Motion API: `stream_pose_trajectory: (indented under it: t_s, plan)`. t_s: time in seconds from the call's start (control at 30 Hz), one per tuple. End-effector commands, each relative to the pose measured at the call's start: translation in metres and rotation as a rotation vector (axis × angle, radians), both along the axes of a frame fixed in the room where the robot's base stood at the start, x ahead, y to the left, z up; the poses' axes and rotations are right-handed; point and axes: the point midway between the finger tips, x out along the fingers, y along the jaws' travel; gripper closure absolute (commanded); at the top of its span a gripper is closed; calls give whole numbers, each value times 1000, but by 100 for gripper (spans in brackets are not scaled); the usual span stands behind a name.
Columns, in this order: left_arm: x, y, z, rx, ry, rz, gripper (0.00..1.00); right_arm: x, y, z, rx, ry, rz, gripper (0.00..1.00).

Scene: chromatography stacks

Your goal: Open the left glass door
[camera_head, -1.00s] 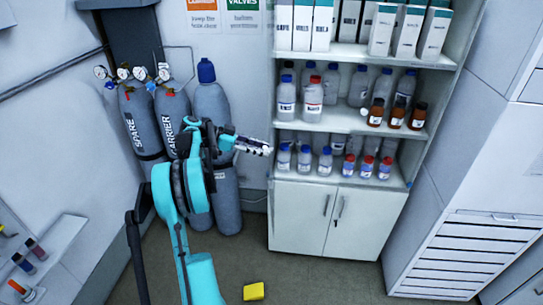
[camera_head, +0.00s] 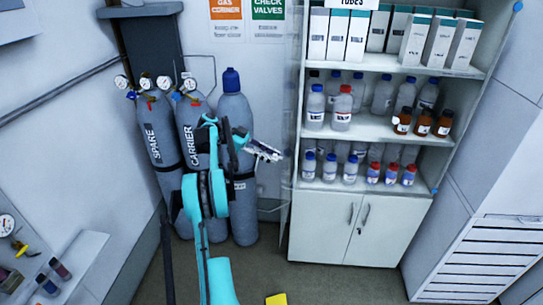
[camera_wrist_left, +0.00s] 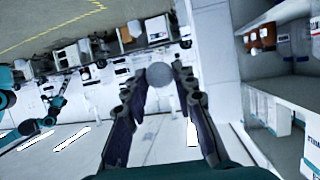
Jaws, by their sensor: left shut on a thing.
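My left gripper (camera_head: 268,152) is beside the left edge of the white cabinet, at the height of its lower bottle shelves. In the left wrist view its dark fingers (camera_wrist_left: 160,95) reach to both sides of a round grey piece (camera_wrist_left: 160,74), which seems to be the handle of the left glass door. The gripper is shut on it. The glass door (camera_head: 287,205) is clear and hard to make out; it shows as a faint thin panel along the cabinet's left side. A teal arm with a small gripper (camera_wrist_left: 32,128), seemingly my right, shows at the left wrist view's edge.
The cabinet's shelves hold white boxes (camera_head: 355,38) and several bottles (camera_head: 342,108). White lower doors (camera_head: 325,225) are shut. A yellow block (camera_head: 277,299) lies on the floor. Floor is free before the cabinet.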

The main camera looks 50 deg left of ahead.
Motion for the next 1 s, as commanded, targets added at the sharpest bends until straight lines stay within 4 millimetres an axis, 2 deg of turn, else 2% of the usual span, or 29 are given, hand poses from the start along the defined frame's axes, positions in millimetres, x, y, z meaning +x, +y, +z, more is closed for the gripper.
stream_pose_trajectory:
  t_s: [0.2,0.23,0.3,0.67,0.77,1.0]
  plan:
    - [-1,0,-2,2,5,-2,100,0,0,0,0,0,0,60]
    - [-1,0,-2,2,5,-2,71,0,0,0,0,0,0,60]
    - [-1,0,-2,2,4,-1,53,0,0,0,0,0,0,60]
    - [0,0,3,1,2,0,53,0,0,0,0,0,0,60]
    - [0,0,15,1,2,0,53,0,0,0,0,0,0,60]
    - [0,0,62,1,2,0,53,0,0,0,0,0,0,60]
